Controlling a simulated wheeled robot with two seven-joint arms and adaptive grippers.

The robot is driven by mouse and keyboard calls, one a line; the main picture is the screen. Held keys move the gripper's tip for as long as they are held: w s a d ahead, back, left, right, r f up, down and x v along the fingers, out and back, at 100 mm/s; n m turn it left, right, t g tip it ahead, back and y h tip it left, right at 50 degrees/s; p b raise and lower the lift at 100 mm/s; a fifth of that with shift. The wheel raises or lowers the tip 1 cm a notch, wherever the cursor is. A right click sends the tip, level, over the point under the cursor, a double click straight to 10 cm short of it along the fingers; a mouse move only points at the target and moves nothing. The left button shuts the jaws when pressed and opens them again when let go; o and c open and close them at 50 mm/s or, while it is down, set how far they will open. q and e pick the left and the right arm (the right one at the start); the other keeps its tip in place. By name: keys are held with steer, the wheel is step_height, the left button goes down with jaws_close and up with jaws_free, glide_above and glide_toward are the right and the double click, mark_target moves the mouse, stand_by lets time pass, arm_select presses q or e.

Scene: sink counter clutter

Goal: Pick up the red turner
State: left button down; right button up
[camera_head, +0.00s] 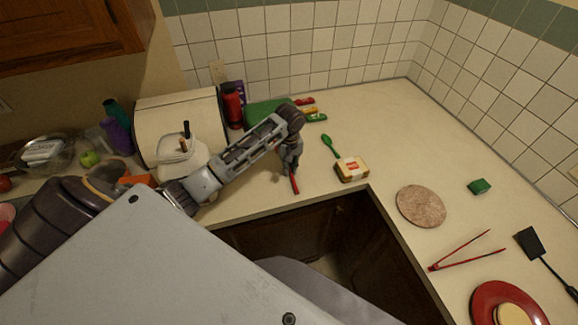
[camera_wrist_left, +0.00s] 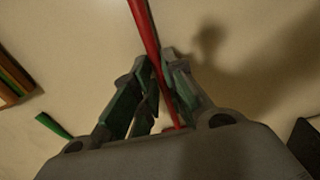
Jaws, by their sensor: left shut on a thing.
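The red turner shows as a thin red handle (camera_head: 294,185) on the counter close to its front edge. The red handle (camera_wrist_left: 144,25) also runs down between the fingers in the left wrist view. The rest of the turner is hidden or out of frame. My left gripper (camera_head: 290,167) points down over the counter, and its fingers (camera_wrist_left: 158,62) are shut on the red handle. I cannot tell whether the turner is clear of the counter. My right gripper is not in view.
A green spoon (camera_head: 329,145) and a yellow box (camera_head: 352,170) lie right of the gripper. A round trivet (camera_head: 421,206), red tongs (camera_head: 463,254), a black turner (camera_head: 530,243) and a red plate (camera_head: 486,291) are farther right. A bread box (camera_head: 178,108) stands behind my arm.

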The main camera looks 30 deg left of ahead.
arm_select(q)
step_height(320, 180, up, 10)
steer(key=b, duration=0.1)
steer(key=shift+f, duration=0.15)
steer(key=shift+f, duration=0.1)
stand_by(0.9)
